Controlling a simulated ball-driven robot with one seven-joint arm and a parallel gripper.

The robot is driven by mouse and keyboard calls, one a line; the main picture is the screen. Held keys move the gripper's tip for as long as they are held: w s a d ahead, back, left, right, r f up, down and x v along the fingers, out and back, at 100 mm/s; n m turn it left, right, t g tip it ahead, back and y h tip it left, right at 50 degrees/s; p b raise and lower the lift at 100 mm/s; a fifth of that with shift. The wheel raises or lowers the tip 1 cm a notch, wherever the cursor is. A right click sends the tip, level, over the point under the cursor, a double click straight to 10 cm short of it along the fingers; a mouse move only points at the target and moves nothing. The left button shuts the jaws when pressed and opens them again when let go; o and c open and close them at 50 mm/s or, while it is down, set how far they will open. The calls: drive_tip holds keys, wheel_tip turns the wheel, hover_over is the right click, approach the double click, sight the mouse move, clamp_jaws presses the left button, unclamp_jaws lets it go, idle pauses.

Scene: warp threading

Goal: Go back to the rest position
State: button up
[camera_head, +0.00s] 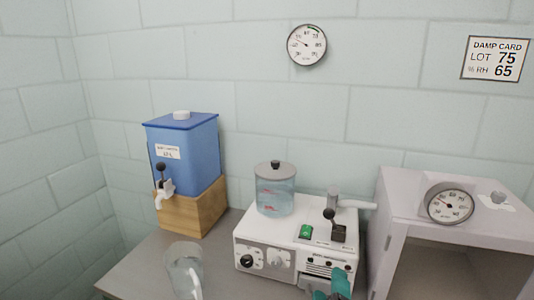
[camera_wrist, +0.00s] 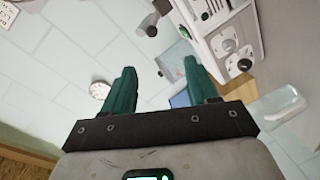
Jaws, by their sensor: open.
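My gripper (camera_wrist: 160,85) shows in the wrist view with its two green fingers apart and nothing between them. In the head view, the green tip of my gripper (camera_head: 333,284) shows at the bottom edge, in front of the white machine (camera_head: 262,240). That machine has knobs, a green switch, a lever and a clear tank with a lid (camera_head: 276,192) on top. The rest of my arm is out of the head view.
A blue water container (camera_head: 190,155) with a tap stands on a wooden block (camera_head: 205,207) at the left. A clear jug (camera_head: 185,268) stands at the front. An open grey cabinet (camera_head: 400,215) with a dial is at the right. A round gauge (camera_head: 307,45) and a damp card (camera_head: 495,59) hang on the wall.

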drive_tip(key=s+d+f+m+g, duration=0.35)
drive_tip(key=s+d+f, duration=0.2)
drive_tip(key=f, duration=0.25)
drive_tip(key=s+d+f+m+g, duration=0.2)
drive_tip(key=s+d+f+g, duration=0.2)
drive_tip(key=d+f, duration=0.35)
drive_tip(key=s+d+f+m+g+y, duration=0.1)
drive_tip(key=s+f, duration=0.4)
drive_tip(key=s, duration=0.5)
drive_tip(key=s+d+f+m+g+y, duration=0.2)
drive_tip(key=s+f+m+g, duration=0.2)
drive_tip(key=s, duration=0.6)
drive_tip(key=shift+s+d+f+g+y, duration=0.2)
drive_tip(key=shift+f+g+y, duration=0.2)
drive_tip(key=shift+f+g, duration=0.6)
drive_tip(key=shift+w+r, duration=0.1)
drive_tip(key=shift+r, duration=0.15)
